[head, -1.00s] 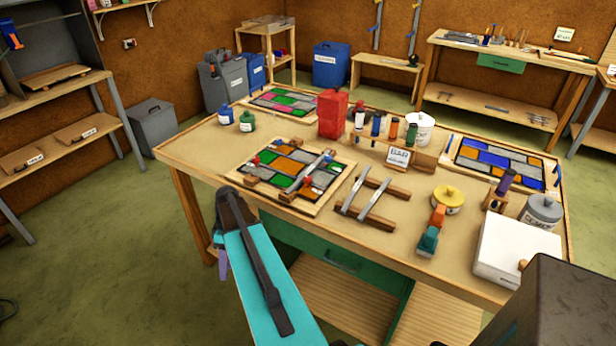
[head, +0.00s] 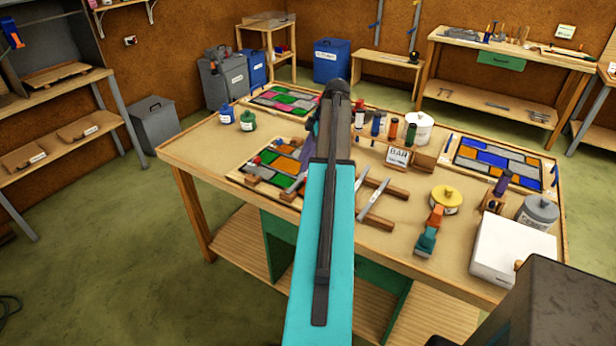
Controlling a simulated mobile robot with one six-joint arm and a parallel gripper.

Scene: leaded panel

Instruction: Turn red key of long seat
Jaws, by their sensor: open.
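A leaded panel (head: 287,164) with orange, green and grey panes lies in a wooden frame at the left of the table. My teal and dark arm crosses in front and hides its right part. A small red piece (head: 257,160) shows at the panel's left edge; I cannot tell whether it is the red key. Wooden blocks (head: 289,190) sit along the near edge; I cannot tell which is the long seat. My gripper is hidden behind my arm.
Bottles and a white pot (head: 419,128) stand behind. The table's front left is clear.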

